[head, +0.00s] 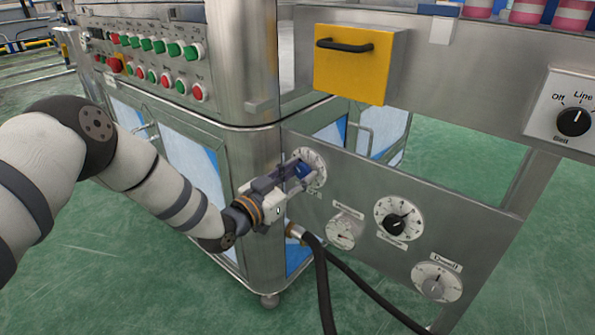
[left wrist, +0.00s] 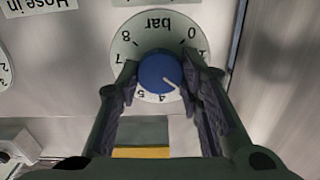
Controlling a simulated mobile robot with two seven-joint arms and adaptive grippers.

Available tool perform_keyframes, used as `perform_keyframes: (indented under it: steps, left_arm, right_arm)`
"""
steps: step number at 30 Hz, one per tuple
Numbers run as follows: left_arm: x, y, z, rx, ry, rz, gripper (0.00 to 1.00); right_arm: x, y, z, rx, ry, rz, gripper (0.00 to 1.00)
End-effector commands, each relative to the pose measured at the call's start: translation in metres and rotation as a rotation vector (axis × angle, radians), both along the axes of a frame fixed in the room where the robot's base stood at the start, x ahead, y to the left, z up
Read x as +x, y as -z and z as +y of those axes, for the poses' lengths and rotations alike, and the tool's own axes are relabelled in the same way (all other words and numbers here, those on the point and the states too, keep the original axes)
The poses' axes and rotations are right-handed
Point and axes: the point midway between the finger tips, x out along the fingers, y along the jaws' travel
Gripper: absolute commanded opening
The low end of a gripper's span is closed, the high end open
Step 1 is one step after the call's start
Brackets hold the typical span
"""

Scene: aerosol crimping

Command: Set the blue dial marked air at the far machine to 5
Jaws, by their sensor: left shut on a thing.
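The blue dial (head: 303,170) sits on a round white scale plate on the steel panel of the far machine. My left gripper (head: 297,174) reaches it from the left and is shut on the dial. In the left wrist view the blue knob (left wrist: 159,72) is between my two fingers (left wrist: 160,80), and the scale marked bar appears upside down. The knob's white pointer line points to the lower right of that picture, to the right of the 4. The numbers under the right finger are hidden. My right gripper is not in view.
Below the dial are a small gauge (head: 342,232), a black knob (head: 394,224) and a grey knob (head: 434,287). A black hose (head: 318,262) leaves the panel close under my gripper. A yellow drawer (head: 355,62) is above. A button panel (head: 155,60) stands left.

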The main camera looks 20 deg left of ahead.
Motion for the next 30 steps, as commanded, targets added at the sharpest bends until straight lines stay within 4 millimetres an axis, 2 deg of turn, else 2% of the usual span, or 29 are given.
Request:
perform_keyframes:
  steps: [12,30]
  left_arm:
    - [-0.001,-0.002,-0.002,0.373,0.004,-0.135,0.06]
    - [-0.001,0.000,-0.002,0.908,0.002,-0.330,0.06]
  right_arm:
    - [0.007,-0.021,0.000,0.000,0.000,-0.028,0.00]
    - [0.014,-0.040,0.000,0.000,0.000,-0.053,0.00]
